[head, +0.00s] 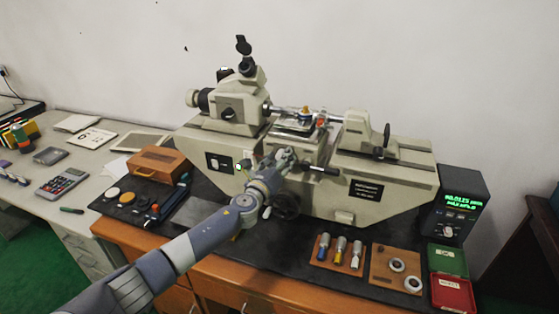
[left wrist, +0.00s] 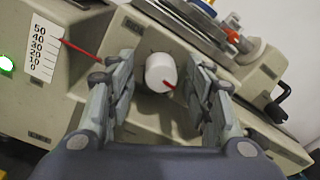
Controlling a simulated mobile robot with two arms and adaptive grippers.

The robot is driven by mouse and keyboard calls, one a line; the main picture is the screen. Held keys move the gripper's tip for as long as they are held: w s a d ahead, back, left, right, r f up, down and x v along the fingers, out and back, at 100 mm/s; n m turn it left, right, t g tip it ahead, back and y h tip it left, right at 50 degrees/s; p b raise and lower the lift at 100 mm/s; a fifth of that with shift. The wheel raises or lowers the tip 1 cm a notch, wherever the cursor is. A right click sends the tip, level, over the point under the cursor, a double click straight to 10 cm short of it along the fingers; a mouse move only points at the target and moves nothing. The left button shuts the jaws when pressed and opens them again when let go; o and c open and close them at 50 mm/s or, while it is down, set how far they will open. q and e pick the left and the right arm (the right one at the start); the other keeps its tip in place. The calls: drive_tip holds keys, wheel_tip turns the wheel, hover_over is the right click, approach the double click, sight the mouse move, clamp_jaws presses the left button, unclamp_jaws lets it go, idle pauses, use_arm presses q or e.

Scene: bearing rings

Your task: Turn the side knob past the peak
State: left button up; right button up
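The side knob (left wrist: 160,73) is a white cylinder with a red mark, on the front face of the beige measuring machine (head: 352,200). A scale (left wrist: 45,48) marked 0 to 50 is left of it in the left wrist view, with a red needle (left wrist: 82,50) whose tip lies near the upper numbers. My left gripper (left wrist: 158,82) is open, with one finger on each side of the knob and a small gap visible at both sides. In the head view my left gripper (head: 281,160) is at the machine's front and hides the knob. My right gripper is not in view.
A dark handwheel (head: 286,205) and a black-handled lever (head: 322,169) are close to my left gripper. A green-lit display box (head: 455,205) stands at the right. Wooden holders with small parts (head: 338,253) lie on the black mat in front.

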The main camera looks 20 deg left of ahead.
use_arm(q)
drive_tip(key=shift+s, duration=0.1)
drive_tip(key=s+a, duration=0.1)
drive_tip(key=s, duration=1.1)
drive_tip(key=shift+w, duration=0.1)
